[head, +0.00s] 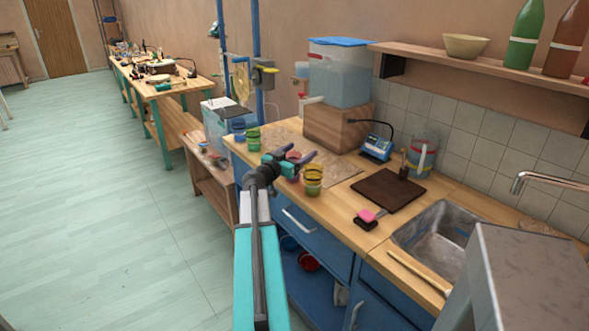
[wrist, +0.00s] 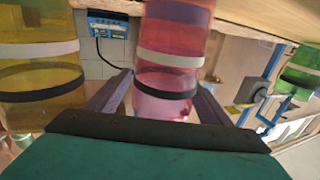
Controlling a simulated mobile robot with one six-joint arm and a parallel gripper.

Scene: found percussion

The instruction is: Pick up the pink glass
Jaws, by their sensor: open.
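The pink glass (wrist: 170,60) has a pale band and a dark band and fills the middle of the wrist view, which looks upside down. My gripper (wrist: 163,82) is open, with one purple finger on each side of the glass. I cannot tell whether either finger touches it. In the head view my gripper (head: 300,155) is over the near edge of the counter, and the pink glass (head: 293,156) shows only partly behind it.
A yellow glass (head: 313,180) stands close beside the pink one, to the right. A green glass (head: 253,141) and a blue glass (head: 238,130) stand further left on the counter (head: 345,205). A dark board (head: 388,190) and sink (head: 440,243) lie to the right.

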